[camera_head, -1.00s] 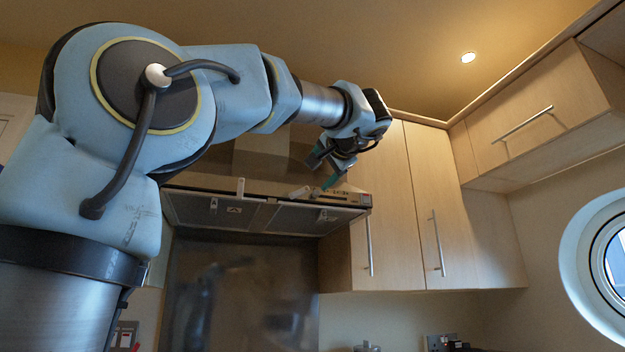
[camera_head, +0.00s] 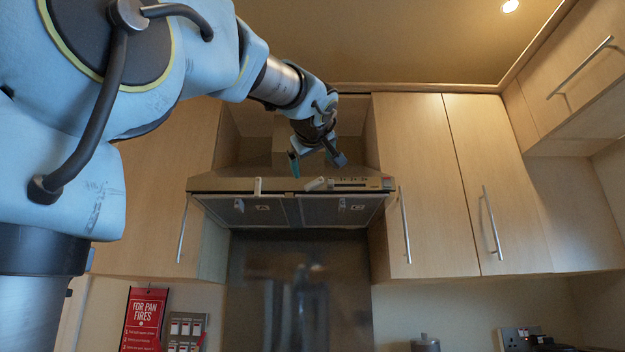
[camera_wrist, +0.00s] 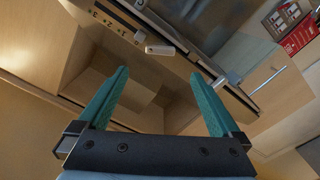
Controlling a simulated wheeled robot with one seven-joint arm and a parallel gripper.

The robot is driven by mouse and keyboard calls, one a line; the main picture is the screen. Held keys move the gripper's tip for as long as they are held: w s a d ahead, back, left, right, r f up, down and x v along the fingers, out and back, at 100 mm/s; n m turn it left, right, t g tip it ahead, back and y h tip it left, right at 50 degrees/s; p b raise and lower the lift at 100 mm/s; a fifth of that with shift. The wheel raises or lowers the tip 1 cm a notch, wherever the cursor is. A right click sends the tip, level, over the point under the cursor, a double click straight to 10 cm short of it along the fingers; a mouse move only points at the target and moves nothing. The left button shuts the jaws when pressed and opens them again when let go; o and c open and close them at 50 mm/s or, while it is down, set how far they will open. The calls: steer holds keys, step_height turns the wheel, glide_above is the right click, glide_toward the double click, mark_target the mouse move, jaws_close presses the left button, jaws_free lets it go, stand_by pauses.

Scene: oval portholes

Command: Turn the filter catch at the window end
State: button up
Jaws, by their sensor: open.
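The range hood (camera_head: 225,184) spans the middle of the head view, with two pale catches on its front edge. The right catch (camera_head: 316,184), beside the control panel, lies tilted toward horizontal; it also shows in the wrist view (camera_wrist: 160,49). The left catch (camera_head: 258,186) stands upright and also shows in the wrist view (camera_wrist: 219,82). My gripper (camera_head: 318,160) is just above the hood's front, near the right catch. Its teal fingers are spread and empty in the wrist view (camera_wrist: 160,73). The right catch appears beyond the fingertips, between their lines, apart from both.
The hood's control panel (camera_head: 360,183) is right of the right catch. Mesh filters (camera_head: 325,211) lie underneath. Wooden cupboards (camera_head: 425,180) with long bar handles flank the hood on both sides. A red fire sign (camera_head: 145,318) hangs at lower left. Open air lies before the hood.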

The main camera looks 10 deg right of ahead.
mark_target(314, 182)
steer(key=w+p, duration=0.1)
steer(key=w, duration=0.2)
steer(key=w+d+p, duration=0.1)
steer(key=w, duration=0.2)
steer(key=w+p, duration=0.1)
steer(key=w, duration=0.2)
steer(key=shift+w+d, duration=0.4)
steer(key=shift+c, duration=0.2)
steer(key=c, duration=1.3)
